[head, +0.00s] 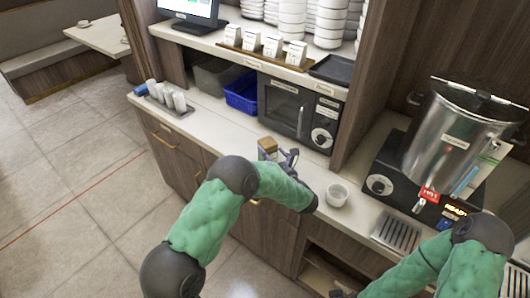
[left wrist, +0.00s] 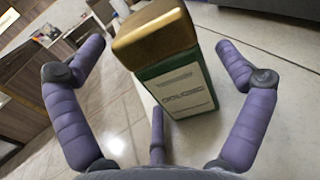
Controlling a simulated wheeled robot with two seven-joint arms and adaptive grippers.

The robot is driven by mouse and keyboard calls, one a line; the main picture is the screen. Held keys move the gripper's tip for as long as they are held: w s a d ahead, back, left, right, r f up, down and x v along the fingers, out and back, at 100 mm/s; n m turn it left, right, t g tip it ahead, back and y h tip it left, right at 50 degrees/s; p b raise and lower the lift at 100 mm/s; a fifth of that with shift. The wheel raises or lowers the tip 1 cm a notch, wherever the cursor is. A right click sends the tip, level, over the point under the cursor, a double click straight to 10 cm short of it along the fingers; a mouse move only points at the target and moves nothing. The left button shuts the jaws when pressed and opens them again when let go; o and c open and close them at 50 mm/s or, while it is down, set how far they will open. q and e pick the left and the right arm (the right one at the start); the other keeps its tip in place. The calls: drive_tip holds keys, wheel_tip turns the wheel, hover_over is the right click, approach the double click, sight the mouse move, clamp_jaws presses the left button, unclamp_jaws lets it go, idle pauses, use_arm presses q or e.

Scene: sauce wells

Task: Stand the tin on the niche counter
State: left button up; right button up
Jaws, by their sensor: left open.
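The tin (head: 268,147) is a dark green box with a gold-brown lid. In the left wrist view the tin (left wrist: 178,70) shows large and tilted, with a pale label. The purple fingers of my left gripper (left wrist: 158,60) are spread wide on both sides of it, with gaps. The tin's base appears to be on the pale counter, but its contact is hard to see. My right gripper (head: 342,293) is partly visible at the bottom edge; its fingers are unclear.
A white cup (head: 337,195) stands on the counter right of my left gripper. A black microwave (head: 298,112), a blue basket (head: 242,92) and a tray of cups (head: 166,100) stand further back or left. A steel urn (head: 455,135) is at right. Counter left of the tin is clear.

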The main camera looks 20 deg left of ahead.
use_arm(q)
drive_tip(key=p+v, duration=0.1)
drive_tip(key=v, duration=0.8)
drive_tip(key=shift+s+d+r, duration=0.1)
drive_tip(key=shift+s+d, duration=0.2)
drive_tip(key=shift+s, duration=0.05)
